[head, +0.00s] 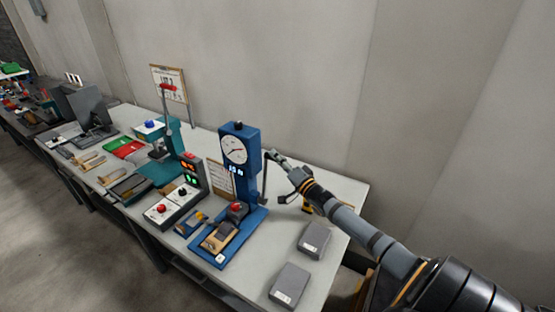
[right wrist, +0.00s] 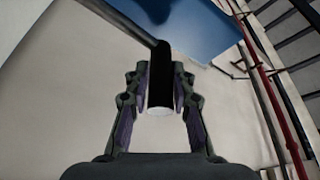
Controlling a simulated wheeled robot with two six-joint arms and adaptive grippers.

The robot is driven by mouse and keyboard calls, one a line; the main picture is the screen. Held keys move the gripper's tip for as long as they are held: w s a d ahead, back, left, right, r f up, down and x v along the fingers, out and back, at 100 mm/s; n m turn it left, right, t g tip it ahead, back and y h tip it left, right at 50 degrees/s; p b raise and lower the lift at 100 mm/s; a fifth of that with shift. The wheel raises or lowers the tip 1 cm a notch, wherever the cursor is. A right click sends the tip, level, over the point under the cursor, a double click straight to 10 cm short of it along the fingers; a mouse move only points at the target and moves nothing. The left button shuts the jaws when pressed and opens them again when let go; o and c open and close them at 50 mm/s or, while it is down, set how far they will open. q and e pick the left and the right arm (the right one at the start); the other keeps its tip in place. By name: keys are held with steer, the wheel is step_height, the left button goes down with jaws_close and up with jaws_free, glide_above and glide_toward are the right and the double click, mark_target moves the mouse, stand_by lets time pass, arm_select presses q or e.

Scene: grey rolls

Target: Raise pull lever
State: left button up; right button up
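A blue test stand (head: 241,180) with a round dial (head: 234,150) stands on the bench. Its pull lever (head: 265,182) is a thin dark rod on the stand's right side, rising to about dial height. My right gripper (head: 278,160) is at the top of this lever. In the right wrist view the lever's black handle (right wrist: 160,75) with a pale end lies between the two fingers of my right gripper (right wrist: 160,95), and the pads appear to touch it on both sides. The gripper hides part of the handle in the head view. My left gripper is not in view.
Two grey boxes (head: 314,240) (head: 289,285) lie at the bench's right end. A control box (head: 168,212) with a red button and a teal press (head: 172,138) with a red-knobbed lever stand left of the stand. A wall rises behind the bench.

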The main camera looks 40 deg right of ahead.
steer(key=o, duration=0.4)
steer(key=shift+d+f, duration=0.1)
steer(key=shift+d, duration=0.05)
steer(key=shift+c, duration=0.2)
steer(key=shift+s, duration=0.2)
steer(key=v, duration=1.1)
steer(key=shift+s, duration=0.25)
steer(key=shift+f, duration=0.1)
